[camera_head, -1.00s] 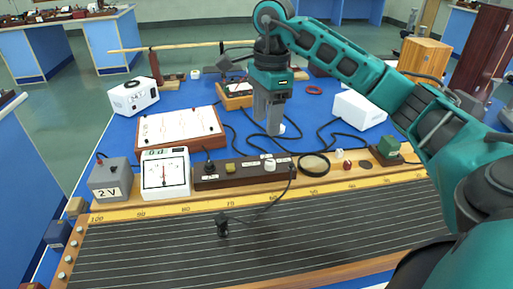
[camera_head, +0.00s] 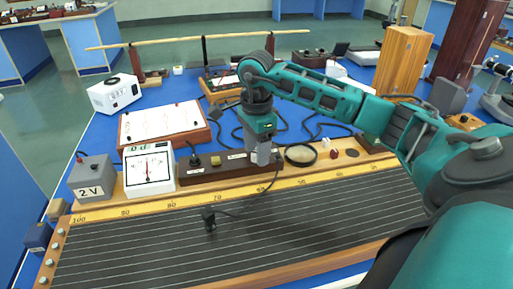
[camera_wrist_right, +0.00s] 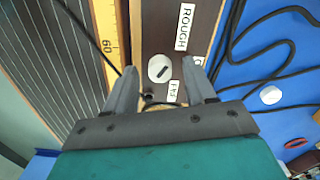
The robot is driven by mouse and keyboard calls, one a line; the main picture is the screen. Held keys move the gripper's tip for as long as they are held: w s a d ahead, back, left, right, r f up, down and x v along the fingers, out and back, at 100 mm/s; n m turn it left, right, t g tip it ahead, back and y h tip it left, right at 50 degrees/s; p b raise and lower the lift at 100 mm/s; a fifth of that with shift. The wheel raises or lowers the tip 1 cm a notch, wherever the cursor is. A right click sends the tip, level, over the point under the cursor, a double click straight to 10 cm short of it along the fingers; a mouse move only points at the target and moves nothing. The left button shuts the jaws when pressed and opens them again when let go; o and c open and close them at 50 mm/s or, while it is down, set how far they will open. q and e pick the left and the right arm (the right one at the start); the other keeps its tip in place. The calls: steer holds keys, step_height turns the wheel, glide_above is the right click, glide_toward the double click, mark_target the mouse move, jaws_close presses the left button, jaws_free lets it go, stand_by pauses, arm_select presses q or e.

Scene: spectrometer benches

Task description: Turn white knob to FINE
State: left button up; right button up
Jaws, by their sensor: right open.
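The white knob (camera_wrist_right: 158,69) is round with a short dark slanted mark, on a dark brown box (camera_wrist_right: 151,30). A ROUGH label (camera_wrist_right: 184,27) is beside it, and a partly hidden label starting "FI" (camera_wrist_right: 174,93) lies nearer my gripper. I cannot tell which label the mark points to. My right gripper (camera_wrist_right: 162,68) is open, one finger on each side of the knob in the wrist view; contact is not clear. In the head view my right gripper (camera_head: 262,160) is low over the right end of the box (camera_head: 215,168) and hides the knob. My left gripper is not in view.
A white meter (camera_head: 149,168) and a grey 2V box (camera_head: 91,178) stand left of the brown box. The wire board (camera_head: 130,245) lies in front. Black cables run behind and across.

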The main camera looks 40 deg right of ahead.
steer(key=c, duration=0.3)
jaws_close()
stand_by(0.3)
